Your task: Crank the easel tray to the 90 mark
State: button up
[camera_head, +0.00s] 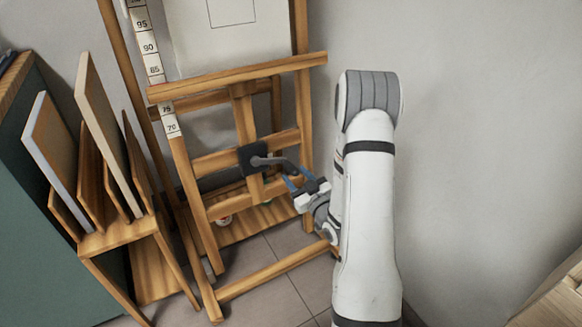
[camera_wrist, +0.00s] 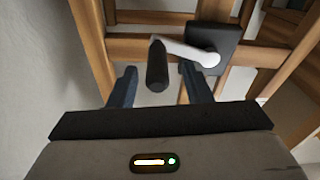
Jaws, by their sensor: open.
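The wooden easel's tray (camera_head: 237,77) is a horizontal bar crossing the number scale (camera_head: 150,47) between the visible 85 and 75 labels, covering the 80 area. Below it, the crank's dark square hub (camera_head: 253,158) carries a grey arm pointing right. In the wrist view, the hub (camera_wrist: 228,42) is at upper right, and the crank's black grip (camera_wrist: 157,66) hangs at the arm's left end. My gripper (camera_head: 298,178) is open at the crank's right end. In the wrist view, the grip appears between my fingers' tips; contact is not visible.
A wooden rack (camera_head: 105,240) with upright panels stands left of the easel. A green cabinet (camera_head: 60,180) is behind it. A grey wall (camera_head: 470,130) is on the right. The easel's lower rail (camera_head: 275,274) runs near the floor.

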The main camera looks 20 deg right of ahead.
aim_at(284, 160)
jog(key=shift+v, duration=1.25)
jog(key=shift+d+r+p, duration=0.1)
jog(key=shift+r+p, duration=0.45)
jog(key=shift+p, duration=0.3)
jog(key=shift+w+f+n+g, duration=0.2)
jog(key=shift+w+n+g, duration=0.1)
jog(key=shift+w, duration=0.05)
jog(key=b+x, duration=0.1)
jog(key=x, duration=0.6)
jog(key=shift+b, duration=0.4)
jog(key=shift+c, duration=0.2)
grip_shut()
